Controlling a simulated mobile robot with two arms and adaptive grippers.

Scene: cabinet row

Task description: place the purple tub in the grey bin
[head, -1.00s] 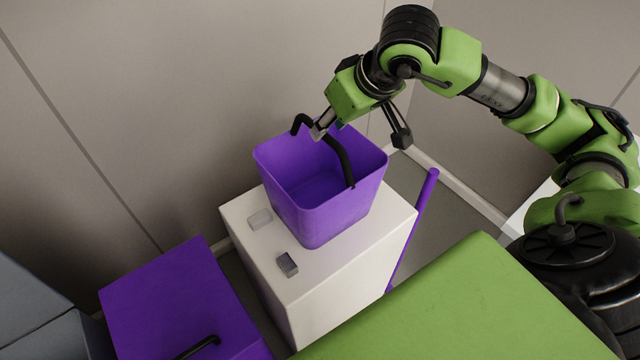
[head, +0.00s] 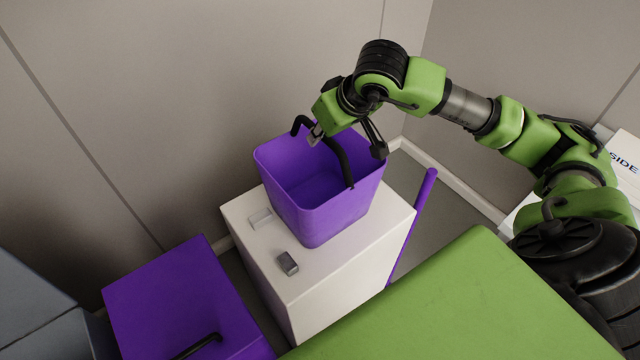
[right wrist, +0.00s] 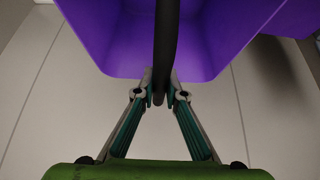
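The purple tub (head: 332,218) stands upright and open-topped on a white cabinet (head: 335,305). A black handle (head: 341,160) arches over it. My right gripper (head: 315,136) is at the upper part of the handle, over the tub's far rim. In the right wrist view its fingertips (right wrist: 164,97) are drawn in on both sides of the black handle (right wrist: 167,45), with the purple tub (right wrist: 108,35) behind. The gripper looks shut on the handle. My left gripper is not in view. I cannot make out a grey bin.
A small grey block (head: 287,263) and a paler one (head: 260,218) lie on the cabinet top. A purple box (head: 175,290) with a black handle stands at lower left, beside blue-grey surfaces (head: 30,295). A purple bar (head: 415,220) stands right of the cabinet. A grey wall (head: 190,90) is behind.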

